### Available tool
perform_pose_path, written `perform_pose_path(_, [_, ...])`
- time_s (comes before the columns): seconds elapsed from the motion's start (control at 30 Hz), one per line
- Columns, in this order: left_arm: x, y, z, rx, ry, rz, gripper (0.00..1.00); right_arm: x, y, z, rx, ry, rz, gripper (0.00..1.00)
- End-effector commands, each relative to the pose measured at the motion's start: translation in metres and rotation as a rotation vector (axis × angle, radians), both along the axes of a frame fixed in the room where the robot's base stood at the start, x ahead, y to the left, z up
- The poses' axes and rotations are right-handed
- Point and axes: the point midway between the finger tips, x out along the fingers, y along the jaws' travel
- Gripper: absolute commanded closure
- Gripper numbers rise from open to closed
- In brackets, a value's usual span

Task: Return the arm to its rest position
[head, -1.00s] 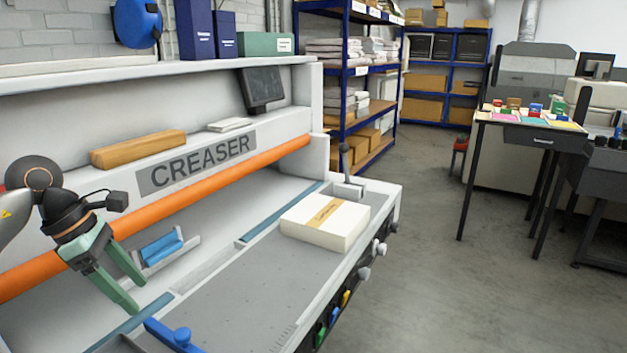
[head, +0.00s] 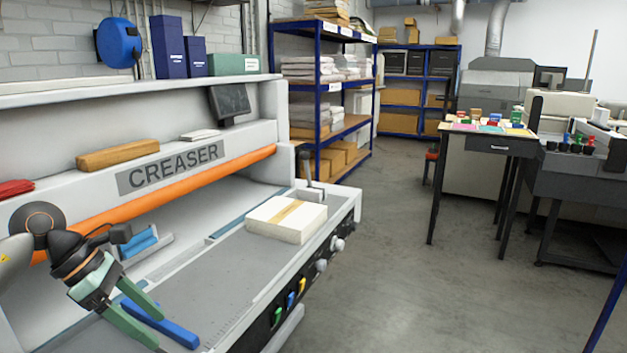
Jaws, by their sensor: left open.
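My left gripper (head: 151,324) is at the lower left of the head view, over the front left part of the creaser's grey bed (head: 190,286). The left arm comes in from the left edge, in front of the orange roller (head: 180,188). My right gripper is not in view.
A white paper stack with a tan band (head: 287,219) sits on the bed's right end. A blue holder (head: 139,243) lies behind the gripper. Blue shelving (head: 318,100) stands behind. A black-legged table (head: 490,141) stands right, with clear floor (head: 400,270) between.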

Motion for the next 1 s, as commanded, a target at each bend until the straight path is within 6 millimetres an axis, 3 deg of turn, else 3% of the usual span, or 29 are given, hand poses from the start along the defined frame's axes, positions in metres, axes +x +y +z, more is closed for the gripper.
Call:
perform_pose_path(0.1, [-0.002,-0.055,-0.018,-0.209,0.053,0.002,0.32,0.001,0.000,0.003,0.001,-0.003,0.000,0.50])
perform_pose_path(0.3, [-0.013,-0.147,-0.027,-0.672,0.230,0.118,0.32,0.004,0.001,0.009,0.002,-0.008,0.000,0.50])
perform_pose_path(0.4, [-0.015,-0.180,-0.024,-0.941,0.379,0.251,0.32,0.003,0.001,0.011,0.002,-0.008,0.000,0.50])
perform_pose_path(0.47, [-0.014,-0.191,-0.023,-1.099,0.482,0.354,0.32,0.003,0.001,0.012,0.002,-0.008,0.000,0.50])
perform_pose_path(0.57, [-0.007,-0.196,-0.029,-1.341,0.669,0.563,0.32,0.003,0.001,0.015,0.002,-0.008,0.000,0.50])
perform_pose_path(0.67, [0.001,-0.188,-0.050,-1.556,0.872,0.815,0.32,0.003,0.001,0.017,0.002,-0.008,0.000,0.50])
perform_pose_path(0.83, [-0.003,-0.157,-0.120,-1.832,1.221,1.317,0.32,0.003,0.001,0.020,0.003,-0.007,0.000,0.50])
perform_pose_path(0.97, [-0.035,-0.133,-0.198,-1.957,1.485,1.780,0.32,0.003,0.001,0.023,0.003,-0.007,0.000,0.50])
perform_pose_path(1.0, [-0.052,-0.128,-0.223,1.937,-1.529,-1.893,0.32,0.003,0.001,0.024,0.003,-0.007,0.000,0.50])
